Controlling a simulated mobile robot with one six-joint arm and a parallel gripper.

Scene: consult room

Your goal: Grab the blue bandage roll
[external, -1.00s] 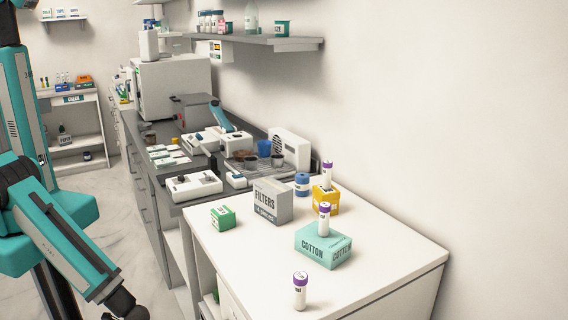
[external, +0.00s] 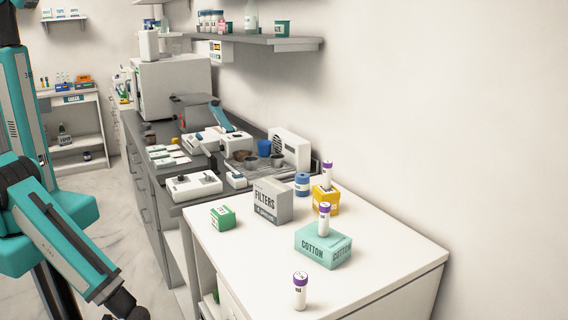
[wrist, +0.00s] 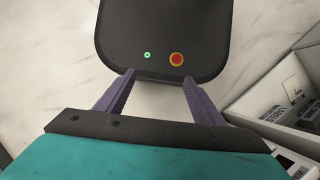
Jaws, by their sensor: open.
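The blue bandage roll (external: 302,184) stands on the white counter (external: 375,287) in the external view, behind the grey filters box (external: 271,201) and left of a yellow box (external: 325,201). It does not show in the wrist view. My gripper (wrist: 160,82) is open and empty in the wrist view, its two purple fingers apart over my dark base. In the external view my arm hangs low at the left, away from the counter, and the fingers are outside the picture.
Another vial (external: 300,291) stands at the front edge. A green box (external: 222,217) is at the left. A shelf (external: 270,42) overhangs the back counter.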

